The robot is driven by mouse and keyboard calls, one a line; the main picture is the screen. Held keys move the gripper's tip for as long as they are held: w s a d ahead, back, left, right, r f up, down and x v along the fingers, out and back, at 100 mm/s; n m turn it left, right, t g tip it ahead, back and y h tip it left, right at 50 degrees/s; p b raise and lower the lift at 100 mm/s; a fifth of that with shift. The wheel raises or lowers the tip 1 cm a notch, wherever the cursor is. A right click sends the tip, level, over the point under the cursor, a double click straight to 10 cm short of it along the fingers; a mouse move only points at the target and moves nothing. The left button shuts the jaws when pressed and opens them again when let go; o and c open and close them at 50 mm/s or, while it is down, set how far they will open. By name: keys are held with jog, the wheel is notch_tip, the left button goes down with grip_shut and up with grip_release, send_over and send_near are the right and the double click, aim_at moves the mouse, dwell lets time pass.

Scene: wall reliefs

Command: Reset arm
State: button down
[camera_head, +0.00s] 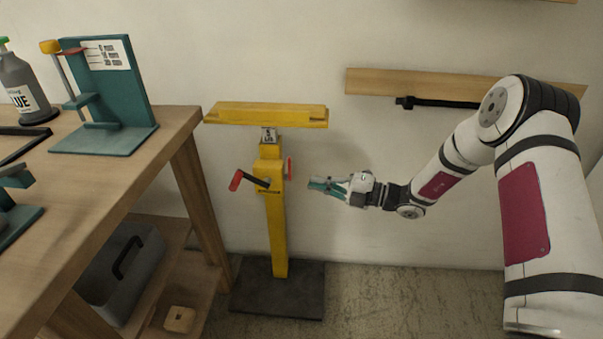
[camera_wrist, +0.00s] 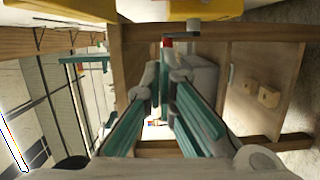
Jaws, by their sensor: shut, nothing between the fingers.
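My gripper (camera_head: 326,187) is in front of the wall, to the right of the yellow stand's post, with its fingers pointing left toward the stand. Its teal fingers are shut and empty. In the wrist view my gripper (camera_wrist: 163,82) shows its two teal fingers converging ahead, with nothing held. My white arm reaches in from the right side of the head view. The yellow stand (camera_head: 272,215) has a flat top bar (camera_head: 266,114), a red-handled crank (camera_head: 237,180) and a dark base plate (camera_head: 280,291).
A wooden workbench (camera_head: 110,177) on the left holds a teal fixture (camera_head: 112,90) and a glue bottle (camera_head: 24,85). A grey toolbox (camera_head: 122,270) sits on its lower shelf. A wooden wall rail (camera_head: 420,84) is behind my arm. The floor right of the stand is clear.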

jog(key=s+d+r+n+g+h, duration=0.2)
jog(key=s+r+n+g+h, duration=0.2)
jog(key=s+r+n, duration=0.65)
jog(key=s+d+r+n+g+h, duration=0.1)
jog(key=s+r+n+g+h, duration=0.3)
jog(key=s+r+n, duration=0.65)
jog(key=s+d+n+t+h, duration=0.1)
jog(key=s+d+n+h, duration=0.2)
jog(key=s+d+n, duration=0.45)
jog(key=s+d+n+t+h, duration=0.1)
jog(key=s+d+n+h, duration=0.3)
jog(key=s, duration=0.6)
jog(key=s+d+n+t+h, duration=0.2)
jog(key=s+d+n+h, duration=0.15)
jog(key=s+n, duration=0.45)
notch_tip(320, 180, up, 24)
jog(key=m+t+y+p, duration=0.1)
jog(key=t+p, duration=0.2)
jog(key=p, duration=1.9)
jog(key=shift+s+d+f+p, duration=0.2)
jog(key=shift+d+p, duration=0.2)
jog(key=shift+d, duration=0.05)
